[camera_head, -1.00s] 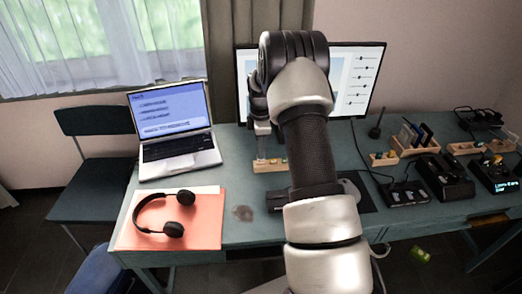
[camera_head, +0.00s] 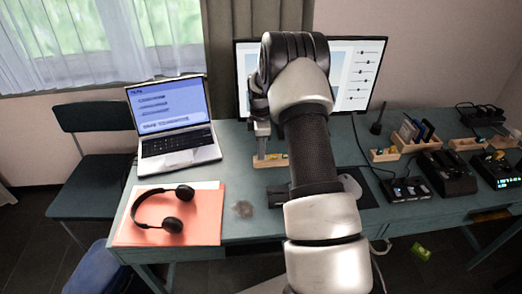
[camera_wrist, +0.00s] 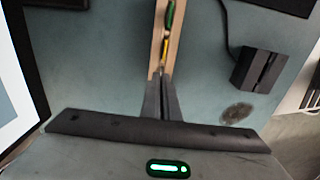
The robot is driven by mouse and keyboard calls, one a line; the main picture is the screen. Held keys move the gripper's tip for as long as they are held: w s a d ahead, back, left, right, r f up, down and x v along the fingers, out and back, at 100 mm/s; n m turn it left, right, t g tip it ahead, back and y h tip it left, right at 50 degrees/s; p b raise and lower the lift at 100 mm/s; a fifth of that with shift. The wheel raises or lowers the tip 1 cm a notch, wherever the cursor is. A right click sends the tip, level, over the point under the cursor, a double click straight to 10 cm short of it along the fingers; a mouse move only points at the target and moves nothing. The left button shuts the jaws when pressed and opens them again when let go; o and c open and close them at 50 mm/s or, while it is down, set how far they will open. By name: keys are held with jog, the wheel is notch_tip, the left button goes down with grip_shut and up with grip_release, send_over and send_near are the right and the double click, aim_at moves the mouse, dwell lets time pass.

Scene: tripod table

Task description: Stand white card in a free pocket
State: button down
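My gripper (camera_head: 262,150) points down over a small wooden block (camera_head: 279,160) left of my forearm. In the wrist view its two dark fingers (camera_wrist: 161,76) are close together at the end of the wooden strip (camera_wrist: 176,42), which holds green and yellow pieces. I cannot make out a card between the fingers, or whether they grip something thin. A wooden rack (camera_head: 408,147) at the right of the table holds upright cards, among them a blue card (camera_head: 426,131) and what looks like a pale card (camera_head: 407,131). The rack's pockets are too small to tell which are free.
A monitor (camera_head: 358,75) stands behind my arm. A laptop (camera_head: 175,135), an orange folder (camera_head: 205,215) and headphones (camera_head: 162,210) are on the left. Black devices (camera_head: 447,173) and more wooden blocks (camera_head: 384,155) crowd the right. Bare table lies left of the block.

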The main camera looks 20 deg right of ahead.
jog(key=shift+f, duration=0.15)
jog(key=c, duration=1.9)
grip_release()
jog(key=shift+c, duration=0.2)
notch_tip(320, 180, up, 18)
jog(key=p, duration=0.1)
jog(key=shift+f+p, duration=0.2)
jog(key=shift+p, duration=0.2)
